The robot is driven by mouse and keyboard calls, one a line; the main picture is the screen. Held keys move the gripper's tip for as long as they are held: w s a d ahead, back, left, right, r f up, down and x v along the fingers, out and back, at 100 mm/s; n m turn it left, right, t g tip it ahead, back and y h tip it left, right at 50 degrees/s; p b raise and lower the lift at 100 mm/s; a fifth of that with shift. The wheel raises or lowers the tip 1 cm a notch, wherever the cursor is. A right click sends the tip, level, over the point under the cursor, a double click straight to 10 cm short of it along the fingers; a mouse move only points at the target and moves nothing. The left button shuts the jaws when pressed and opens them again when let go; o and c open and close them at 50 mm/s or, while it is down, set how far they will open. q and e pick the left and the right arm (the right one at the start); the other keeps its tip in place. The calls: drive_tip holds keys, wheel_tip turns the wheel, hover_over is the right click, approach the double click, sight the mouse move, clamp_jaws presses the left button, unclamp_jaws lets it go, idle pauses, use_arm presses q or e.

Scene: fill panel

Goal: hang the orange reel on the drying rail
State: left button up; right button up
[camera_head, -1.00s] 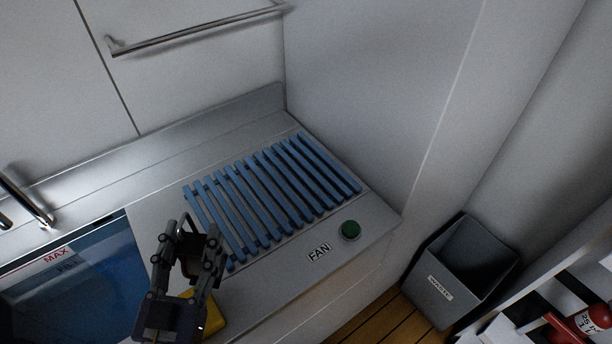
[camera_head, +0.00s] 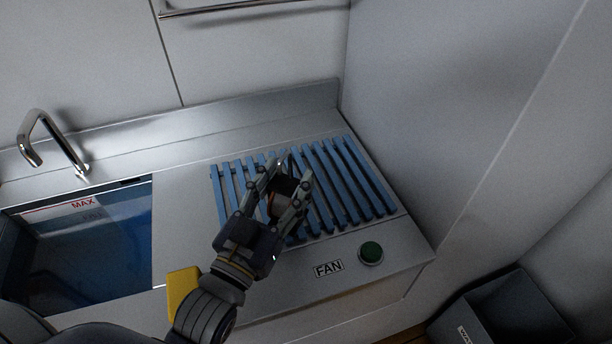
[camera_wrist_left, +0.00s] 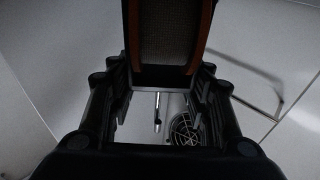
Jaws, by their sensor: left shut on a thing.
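My left gripper (camera_head: 287,180) is shut on the orange reel (camera_head: 284,189), a dark spool with orange edges. It holds the reel over the blue slatted rack, apart from the rail. In the left wrist view the reel (camera_wrist_left: 168,30) sits between the fingers at the top, its orange rims on both sides; its upper part is cut off. The drying rail (camera_head: 240,8) is a thin metal bar on the back wall, partly cut off by the top edge. A metal bar (camera_wrist_left: 262,103) also shows at the right of the wrist view. My right gripper is not in view.
A sink (camera_head: 90,235) and tap (camera_head: 55,140) are at left. A side wall (camera_head: 440,110) bounds the right; a grey bin (camera_head: 500,315) stands below.

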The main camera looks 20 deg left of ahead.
sight(288, 203)
use_arm(q)
drive_tip(key=w+d+f+p, duration=0.1)
drive_tip(key=w+f, duration=0.3)
drive_tip(key=w, duration=0.3)
drive_tip(key=shift+w+d+f, duration=0.15)
drive_tip(key=shift+d, duration=0.1)
drive_tip(key=o, duration=1.2)
drive_tip(key=shift+f, duration=0.1)
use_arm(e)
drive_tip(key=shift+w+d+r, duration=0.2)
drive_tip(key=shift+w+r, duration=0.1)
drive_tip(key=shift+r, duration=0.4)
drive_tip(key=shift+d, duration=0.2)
use_arm(q)
drive_tip(key=b+v, duration=0.1)
drive_tip(key=v, duration=0.5)
drive_tip(key=shift+s+a, duration=0.15)
drive_tip(key=shift+s, duration=0.6)
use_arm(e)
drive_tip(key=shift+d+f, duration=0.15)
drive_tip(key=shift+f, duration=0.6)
